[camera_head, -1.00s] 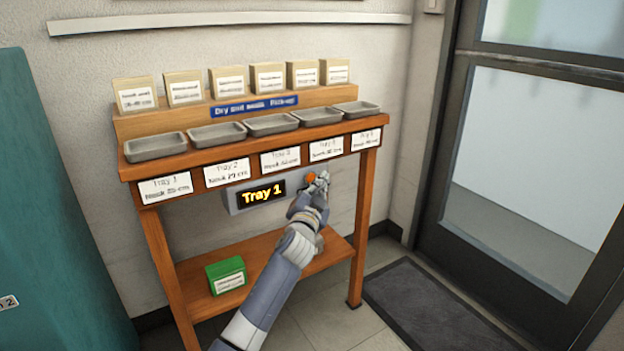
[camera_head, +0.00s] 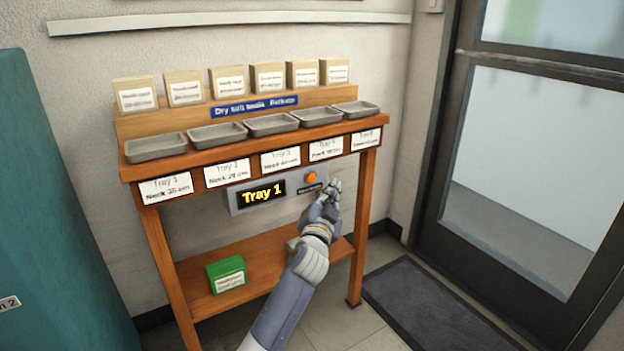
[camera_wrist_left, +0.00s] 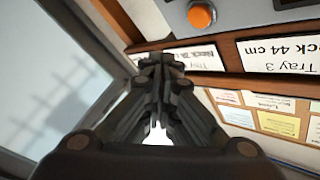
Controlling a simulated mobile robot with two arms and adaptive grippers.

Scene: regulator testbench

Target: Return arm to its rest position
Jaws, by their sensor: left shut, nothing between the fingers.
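My left gripper (camera_head: 331,189) is shut and empty. In the head view it is in front of the wooden bench, just right of and below the orange button (camera_head: 311,178), apart from it in the picture. The left wrist view shows the closed fingers (camera_wrist_left: 160,75) and the orange button (camera_wrist_left: 201,15) at the top. The button sits on a grey panel (camera_head: 234,204) whose display (camera_head: 262,193) reads "Tray 1". My right gripper is not in view.
The wooden bench (camera_head: 146,193) carries several grey trays (camera_head: 217,134) and, behind them, several beige boxes (camera_head: 184,88). A green box (camera_head: 226,274) stands on its lower shelf (camera_head: 255,261). A teal cabinet (camera_head: 55,230) is at left. A dark mat (camera_head: 430,305) lies by the glass door (camera_head: 535,165).

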